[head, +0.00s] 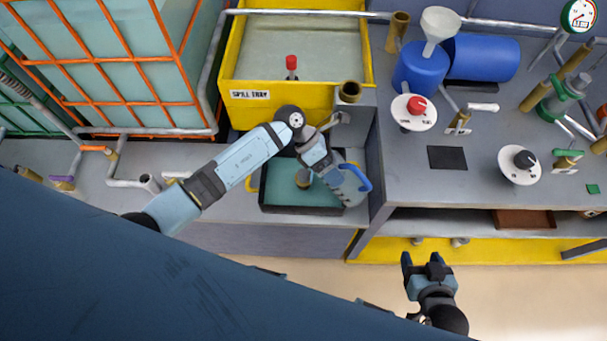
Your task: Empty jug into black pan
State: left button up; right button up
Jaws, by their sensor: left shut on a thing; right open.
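The black pan (268,209) sits on the grey bench below the yellow spill tray, with teal liquid showing inside it. My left gripper (332,168) reaches over the pan's right half. It is shut on the jug (347,187), a grey-blue vessel with a bright blue handle at its right side. The jug is over the right part of the pan and looks tilted; its mouth and contents are largely hidden. My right gripper (428,262) is open and empty above the floor, in front of the yellow lower edge of the bench.
The yellow spill tray (285,98), with a red-topped valve, stands behind the pan. To the right are a blue drum (480,58), a white funnel (440,22), a red knob (416,105) and a black knob (524,159). An orange-caged tank (110,60) stands left.

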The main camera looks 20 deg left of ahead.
pick_arm(q)
jog(key=shift+f+h+b, duration=0.4)
jog(key=shift+f+b, duration=0.2)
jog(key=shift+b, duration=0.3)
pick_arm(e)
jog(key=shift+f, duration=0.75)
pick_arm(q)
jog(key=shift+w+a+f+g+h+b, duration=0.1)
jog(key=shift+a+f+g+h+b, duration=0.25)
jog(key=shift+h+b, duration=0.55)
jog(key=shift+w+a+f+g+h+b, duration=0.15)
jog(key=shift+a+f+h+b, duration=0.25)
jog(key=shift+h+b, duration=0.5)
pick_arm(e)
jog(key=shift+w+a+f+m, duration=0.15)
jog(key=shift+f, duration=0.5)
jog(key=shift+w+a+f+m, duration=0.1)
jog(key=shift+w+f+m, duration=0.05)
jog(key=shift+f, duration=0.5)
pick_arm(q)
jog(key=shift+a+f+h+b, duration=0.3)
jog(key=shift+a+b, duration=0.15)
jog(key=shift+b, duration=0.45)
pick_arm(e)
jog(key=shift+w+a+f, duration=0.1)
jog(key=shift+f, duration=0.45)
